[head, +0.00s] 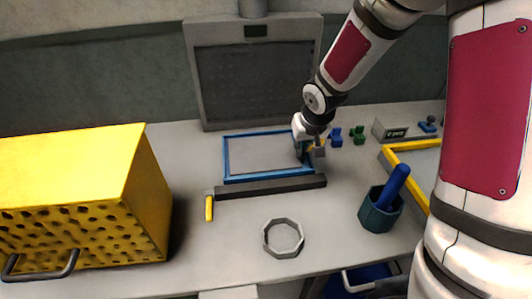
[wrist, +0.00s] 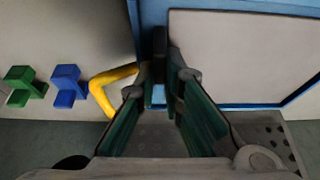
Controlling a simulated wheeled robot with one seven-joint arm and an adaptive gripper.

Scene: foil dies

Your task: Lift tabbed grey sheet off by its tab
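The grey sheet (head: 262,152) lies flat inside a blue frame (head: 224,160) on the bench. In the wrist view the sheet (wrist: 240,50) fills the upper right and the blue frame (wrist: 230,107) borders it. My gripper (head: 303,158) points down at the right end of the frame. In the wrist view its fingers (wrist: 166,58) converge at the frame's edge, close beside the sheet. I cannot make out the tab; the fingertips may hide it. I cannot tell whether they grip anything.
A yellow hooked piece (wrist: 108,88) sits close beside the fingers, with blue (wrist: 67,86) and green (wrist: 24,85) pieces beyond it. A dark bar (head: 270,187) lies before the frame. A yellow perforated box (head: 75,190), grey ring (head: 283,238) and teal cup (head: 380,213) stand around.

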